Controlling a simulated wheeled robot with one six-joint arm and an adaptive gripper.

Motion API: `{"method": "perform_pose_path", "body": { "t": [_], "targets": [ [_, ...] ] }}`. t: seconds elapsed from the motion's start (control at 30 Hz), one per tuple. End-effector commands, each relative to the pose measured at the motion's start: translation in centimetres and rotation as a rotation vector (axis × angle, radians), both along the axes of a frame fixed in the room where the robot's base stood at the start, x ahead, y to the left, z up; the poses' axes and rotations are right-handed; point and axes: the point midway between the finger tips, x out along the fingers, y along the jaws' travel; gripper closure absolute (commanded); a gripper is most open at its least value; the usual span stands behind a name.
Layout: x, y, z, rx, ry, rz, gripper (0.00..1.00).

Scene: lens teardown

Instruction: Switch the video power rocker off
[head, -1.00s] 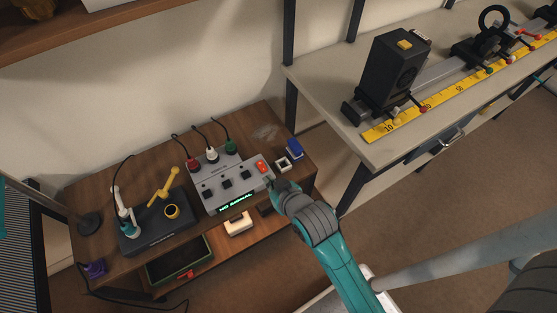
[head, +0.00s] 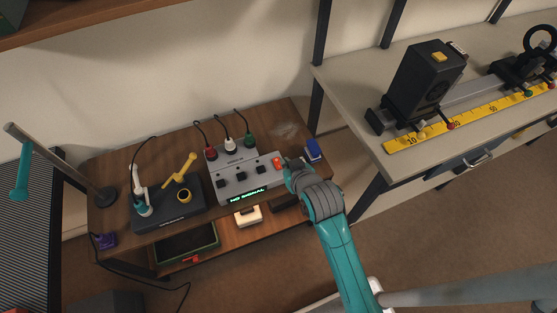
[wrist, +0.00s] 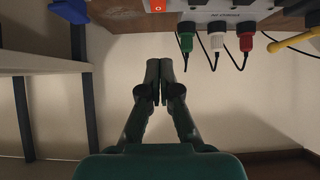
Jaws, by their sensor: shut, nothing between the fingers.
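The grey video box (head: 235,180) sits on the wooden bench, with a green-lit display on its front that seems to read "NO SIGNAL". The red-orange power rocker (head: 278,162) is at its right end; its tilt is too small to make out. The rocker also shows at the top edge of the wrist view (wrist: 157,5), partly cut off. My gripper (head: 290,164) is just right of the rocker in the head view; contact cannot be told. In the wrist view my gripper (wrist: 160,68) has its fingers together and empty, apart from the rocker in the picture.
Red, white and green plugs (wrist: 218,41) with cables stand at the box's back. A blue block (head: 313,149) lies right of my gripper. A black base (head: 168,207) with a yellow lever is left. The grey optics table (head: 350,85) stands to the right.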

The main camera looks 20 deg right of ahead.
Motion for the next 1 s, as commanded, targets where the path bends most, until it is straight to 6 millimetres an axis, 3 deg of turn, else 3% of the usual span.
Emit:
{"method": "perform_pose_path", "body": {
  "t": [0.4,0.7,1.0],
  "targets": [
    [6.3,0.0,-4.7,0.000,0.001,0.000,1.00],
    [6.5,0.0,-8.1,0.000,0.001,0.000,1.00],
    [6.6,0.0,-8.5,0.000,-0.001,0.000,1.00]
  ]
}}
